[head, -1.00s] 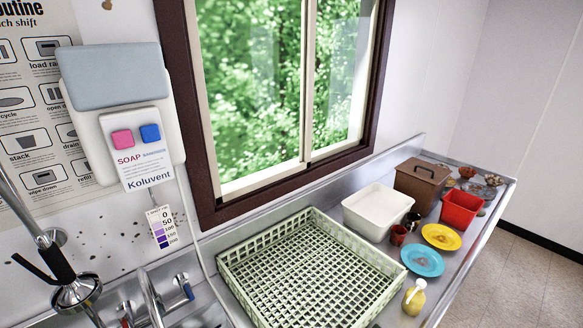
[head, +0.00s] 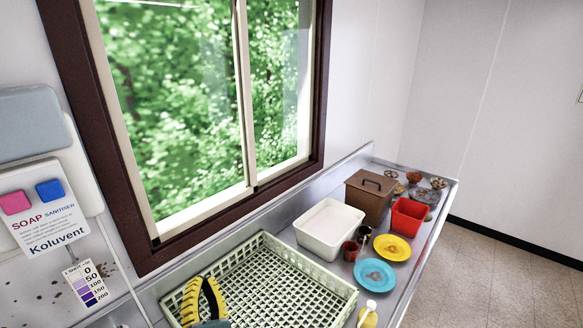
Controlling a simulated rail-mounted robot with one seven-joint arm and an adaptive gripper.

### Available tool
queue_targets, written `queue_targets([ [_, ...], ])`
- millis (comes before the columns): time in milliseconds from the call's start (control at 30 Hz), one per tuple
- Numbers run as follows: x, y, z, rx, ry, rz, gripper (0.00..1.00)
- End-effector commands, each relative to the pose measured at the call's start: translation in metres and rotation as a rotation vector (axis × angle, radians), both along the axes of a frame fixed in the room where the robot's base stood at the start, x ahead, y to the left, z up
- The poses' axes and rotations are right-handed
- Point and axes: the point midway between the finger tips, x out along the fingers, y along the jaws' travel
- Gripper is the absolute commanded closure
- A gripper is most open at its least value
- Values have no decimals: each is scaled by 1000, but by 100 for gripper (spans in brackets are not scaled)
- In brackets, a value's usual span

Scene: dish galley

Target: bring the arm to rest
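My gripper (head: 204,297) shows at the bottom edge of the head view, with yellow and black fingers pointing up the picture. It appears in front of the pale green dish rack (head: 320,278), over its near left part. The fingertips look close to each other, but the angle does not show whether they are shut. I see nothing held between them. The rest of my arm is below the picture.
Right of the rack are a white tub (head: 329,228), brown lidded box (head: 369,196), red bin (head: 408,215), yellow plate (head: 392,248), blue plate (head: 374,275), dark red cup (head: 350,251) and yellow bottle (head: 368,317). A soap dispenser (head: 35,205) hangs at left.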

Motion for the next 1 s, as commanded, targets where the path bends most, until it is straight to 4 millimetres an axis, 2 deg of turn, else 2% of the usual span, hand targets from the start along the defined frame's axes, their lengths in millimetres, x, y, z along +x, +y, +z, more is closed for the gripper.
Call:
queue_targets([
  [33,-3,-21,47,-137,-128,-71,100],
  [100,-13,-47,100,-382,-310,-198,100],
  [167,-26,-69,144,-633,-469,-338,100],
  [200,-37,-84,173,-826,-574,-452,100],
  [267,-56,-106,209,-1137,-711,-640,100],
  [300,-69,-121,229,-1351,-783,-770,100],
  [333,-79,-132,243,-1514,-826,-869,100],
  [400,-104,-159,268,-1911,-886,-1095,100],
  [467,-126,-184,284,-2268,-885,-1269,100],
  [500,-141,-199,291,-2512,-857,-1361,100],
  [533,-152,-210,293,2680,822,1405,100],
  [633,-177,-245,294,2418,511,1074,100],
  [733,-178,-261,281,2262,401,819,100],
  [833,-176,-262,276,2176,398,726,100],
  [1000,-176,-261,277,2146,396,713,100],
])
